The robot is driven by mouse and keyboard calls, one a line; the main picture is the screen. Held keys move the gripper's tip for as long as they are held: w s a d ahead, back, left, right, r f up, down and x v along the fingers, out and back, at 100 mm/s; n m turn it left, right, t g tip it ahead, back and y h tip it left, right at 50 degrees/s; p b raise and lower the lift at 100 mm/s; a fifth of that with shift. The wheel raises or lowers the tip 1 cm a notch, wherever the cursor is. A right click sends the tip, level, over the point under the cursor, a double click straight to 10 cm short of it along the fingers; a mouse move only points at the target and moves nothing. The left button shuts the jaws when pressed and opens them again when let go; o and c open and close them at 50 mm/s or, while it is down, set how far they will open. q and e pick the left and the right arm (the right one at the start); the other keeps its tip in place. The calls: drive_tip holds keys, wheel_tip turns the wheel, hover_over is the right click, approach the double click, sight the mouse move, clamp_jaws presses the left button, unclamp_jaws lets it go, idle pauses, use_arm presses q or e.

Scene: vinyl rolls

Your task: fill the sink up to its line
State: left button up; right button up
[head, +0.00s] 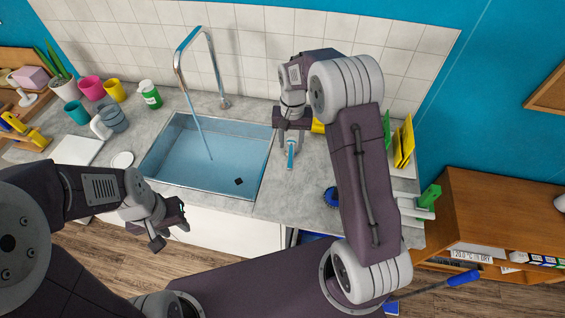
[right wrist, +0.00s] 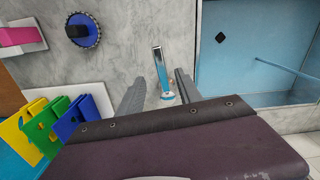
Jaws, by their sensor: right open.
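The sink (head: 165,133) is a steel-rimmed basin in the counter with blue water or a blue inside; I cannot make out its line. A tall curved faucet (head: 180,62) sends a thin blue stream (head: 200,130) into it. The stream also shows in the right wrist view (right wrist: 287,69). A small dark diamond (head: 239,181) shows in the sink. My right gripper (right wrist: 158,92) is open, its fingers on either side of a chrome lever with a blue strip (right wrist: 158,66), right of the sink in the head view (head: 291,153). My left gripper (head: 170,224) is open and empty before the counter's front.
Cups (head: 91,88), a green-and-white bottle (head: 150,94) and a white disc (head: 122,160) stand left of the sink. A blue round brush (head: 331,197) lies to the right. Coloured boards (right wrist: 50,125) stand in a white rack. Bare counter (head: 300,190) lies between sink and brush.

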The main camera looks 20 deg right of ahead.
sight(290, 160)
wheel_tip(290, 160, down, 9)
drive_tip(key=shift+r+p, duration=0.1)
drive_tip(key=shift+p, duration=0.9)
drive_tip(key=shift+c, duration=0.3)
clamp_jaws()
drive_tip(key=shift+a, duration=0.1)
